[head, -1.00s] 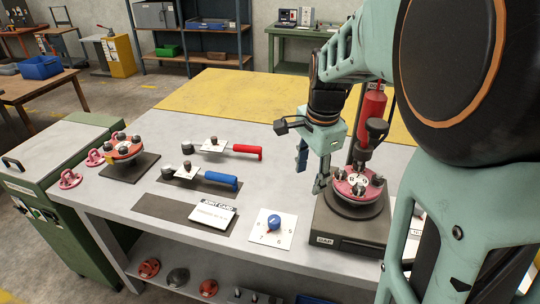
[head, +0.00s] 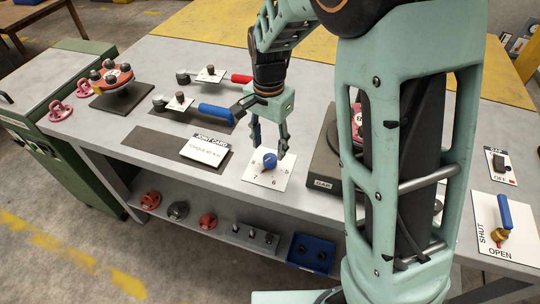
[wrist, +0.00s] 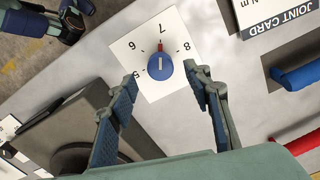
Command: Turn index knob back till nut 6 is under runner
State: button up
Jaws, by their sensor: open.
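The blue index knob (head: 269,160) sits on a white square plate (head: 258,179) at the table's front. In the wrist view the knob (wrist: 160,67) shows a red pointer (wrist: 160,46) directed at the 7; 5, 6 and 8 are also printed around it. My gripper (head: 270,151) is open above the plate, pointing down. In the wrist view its fingers (wrist: 160,82) stand apart on either side of the knob, with no clear contact. The red spool flange (head: 357,117) is mostly hidden behind my arm. I cannot see the runner or which nut is under it.
A joint card (head: 206,149) lies left of the plate. A blue-handled tool (head: 217,112) and a red-handled tool lie behind. Another red flanged piece (head: 111,76) rests on a dark mat at the left. A valve plate (head: 505,232) and a GAP switch are at the right.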

aim_at(270, 158)
notch_tip(270, 158, down, 6)
jog(key=shift+r, duration=0.25)
jog(key=c, duration=1.1)
jog(key=shift+d+n, duration=0.1)
jog(key=shift+n, duration=0.2)
jog(key=shift+c, duration=0.3)
jog(key=shift+o, duration=0.2)
jog(key=n+b, duration=0.1)
jog(key=n, duration=0.4)
jog(key=shift+n, duration=0.3)
jog(key=n, duration=0.5)
jog(key=shift+w+d+r, duration=0.1)
jog(key=shift+c, duration=0.2)
jog(key=shift+n, duration=0.4)
